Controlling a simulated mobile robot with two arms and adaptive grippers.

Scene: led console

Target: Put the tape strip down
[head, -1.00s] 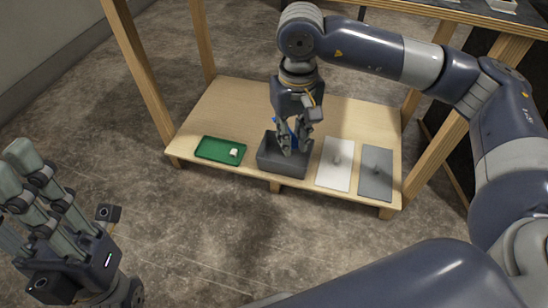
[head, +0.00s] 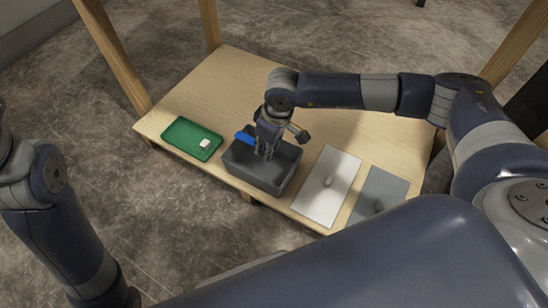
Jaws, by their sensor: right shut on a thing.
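A blue strip-like piece (head: 245,138), which I take to be the tape strip, shows at the left side of my right gripper (head: 264,154). My right gripper points down into the dark grey open bin (head: 262,181) and is shut on the blue piece. Its fingertips are at or just below the bin's rim level, and part of the piece is hidden by the fingers. I cannot tell whether the piece touches the bin. Only links of my left arm show at the left edge; its gripper is out of the picture.
A green tray (head: 180,141) with a small white block (head: 205,144) is left of the bin. A white panel (head: 316,202) and a grey panel (head: 370,209), each with a small knob, lie to the right. The wooden shelf (head: 232,82) is clear behind. Wooden posts stand at its corners.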

